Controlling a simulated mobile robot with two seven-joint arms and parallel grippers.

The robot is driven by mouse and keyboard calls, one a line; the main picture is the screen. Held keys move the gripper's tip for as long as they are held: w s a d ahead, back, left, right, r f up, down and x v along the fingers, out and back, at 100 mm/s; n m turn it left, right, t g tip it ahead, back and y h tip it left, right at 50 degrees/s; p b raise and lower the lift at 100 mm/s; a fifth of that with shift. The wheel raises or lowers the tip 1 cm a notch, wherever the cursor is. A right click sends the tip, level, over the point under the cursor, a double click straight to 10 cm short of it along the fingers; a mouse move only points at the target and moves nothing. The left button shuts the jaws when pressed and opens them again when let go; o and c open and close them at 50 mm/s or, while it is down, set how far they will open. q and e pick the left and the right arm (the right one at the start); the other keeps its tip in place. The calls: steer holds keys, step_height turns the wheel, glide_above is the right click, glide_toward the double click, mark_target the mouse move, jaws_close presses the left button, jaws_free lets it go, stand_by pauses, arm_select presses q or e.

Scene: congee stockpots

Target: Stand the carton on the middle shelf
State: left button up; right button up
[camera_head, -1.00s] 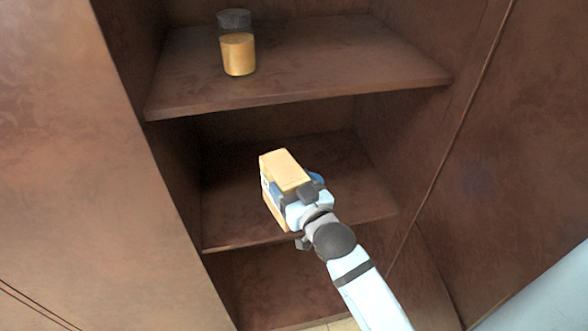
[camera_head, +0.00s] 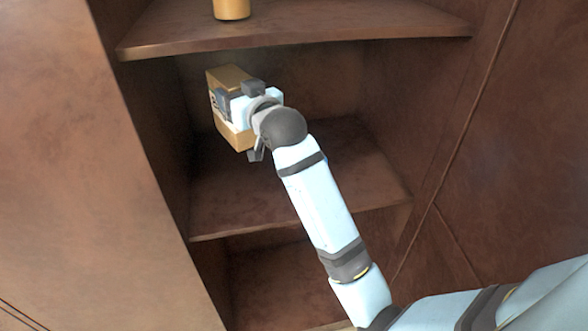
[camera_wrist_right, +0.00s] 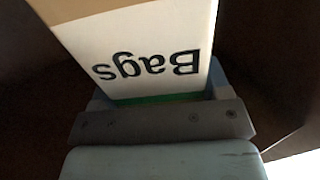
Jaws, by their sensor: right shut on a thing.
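The carton (camera_head: 238,138) is a tan box with a lettered label, inside the middle compartment at its left side. In the right wrist view its white face (camera_wrist_right: 145,50) reads "Bags" upside down, with a green band below. My right gripper (camera_head: 236,104) is shut on the carton. The middle shelf (camera_head: 300,190) is a brown board beneath it. The carton appears slightly tilted in the head view; I cannot tell whether its bottom touches the shelf. My left gripper is not in view.
A jar (camera_head: 232,9) with orange-yellow contents stands on the upper shelf (camera_head: 300,32), just above the carton. The cabinet's left wall is close to the carton. The right part of the middle shelf is clear. A lower compartment (camera_head: 275,280) lies below.

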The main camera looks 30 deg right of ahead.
step_height(320, 180, down, 19)
steer(key=shift+w+f+b, duration=0.15)
steer(key=shift+f+b, duration=0.05)
steer(key=shift+b, duration=0.2)
steer(key=shift+a+f, duration=0.1)
steer(key=o, duration=1.1)
steer(key=shift+f, duration=0.1)
steer(key=s, duration=0.4)
steer(key=s+d, duration=0.1)
steer(key=s, duration=0.7)
steer(key=shift+d+r, duration=0.2)
